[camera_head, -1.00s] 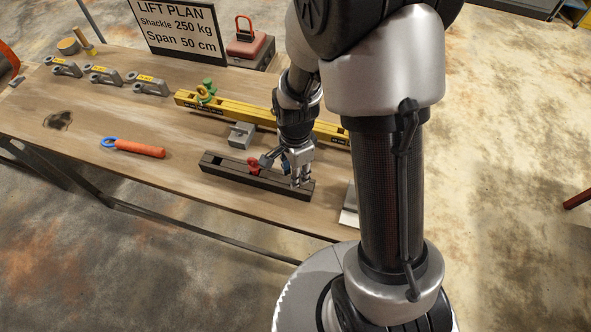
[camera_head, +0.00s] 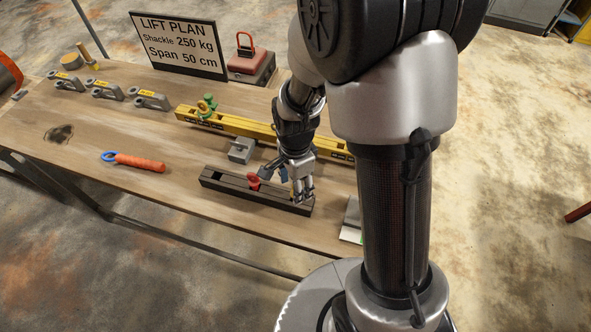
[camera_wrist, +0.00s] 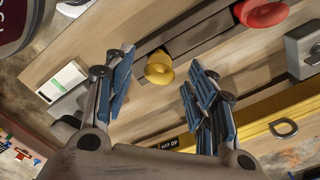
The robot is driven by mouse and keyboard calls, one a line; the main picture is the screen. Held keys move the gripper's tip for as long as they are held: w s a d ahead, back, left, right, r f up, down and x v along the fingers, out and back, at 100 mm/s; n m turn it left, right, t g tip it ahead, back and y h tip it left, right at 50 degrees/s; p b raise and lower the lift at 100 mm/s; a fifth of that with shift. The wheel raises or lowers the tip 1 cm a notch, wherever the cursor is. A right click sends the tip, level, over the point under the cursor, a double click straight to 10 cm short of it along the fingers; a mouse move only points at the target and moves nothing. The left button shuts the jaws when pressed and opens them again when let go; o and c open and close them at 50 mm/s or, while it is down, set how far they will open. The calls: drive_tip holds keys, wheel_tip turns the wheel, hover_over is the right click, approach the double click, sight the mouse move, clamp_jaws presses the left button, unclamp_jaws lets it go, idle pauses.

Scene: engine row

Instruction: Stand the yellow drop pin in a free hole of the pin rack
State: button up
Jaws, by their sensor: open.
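The yellow drop pin (camera_wrist: 158,68) shows its flared head in the wrist view, between my fingers and at the dark pin rack (camera_wrist: 190,30). It appears to stand in the rack near its right end; its lower part is hidden. In the head view only a sliver of yellow shows beside my fingers. My gripper (camera_head: 301,194) is over the right end of the rack (camera_head: 222,182). In the wrist view my gripper (camera_wrist: 163,80) is open, its blue-padded fingers spread either side of the pin head with gaps. A red pin (camera_head: 253,182) stands in the rack to the left.
A grey block (camera_head: 240,150) and a yellow beam (camera_head: 230,123) with a green shackle (camera_head: 207,104) lie behind the rack. An orange-handled tool (camera_head: 138,162) lies left. Grey shackles (camera_head: 105,90) line the back left. A light plate (camera_head: 351,220) lies right of the rack.

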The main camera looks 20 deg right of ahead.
wheel_tip(320, 180, up, 10)
idle(0.3)
drive_tip(key=shift+r, duration=0.1)
idle(0.3)
drive_tip(key=s+r+n+t, duration=0.4)
drive_tip(key=s+r+n, duration=0.9)
drive_tip(key=s+n, duration=0.2)
drive_tip(key=shift+r+n+t, duration=0.25)
drive_tip(key=shift+n+t, duration=0.05)
drive_tip(key=shift+n, duration=0.3)
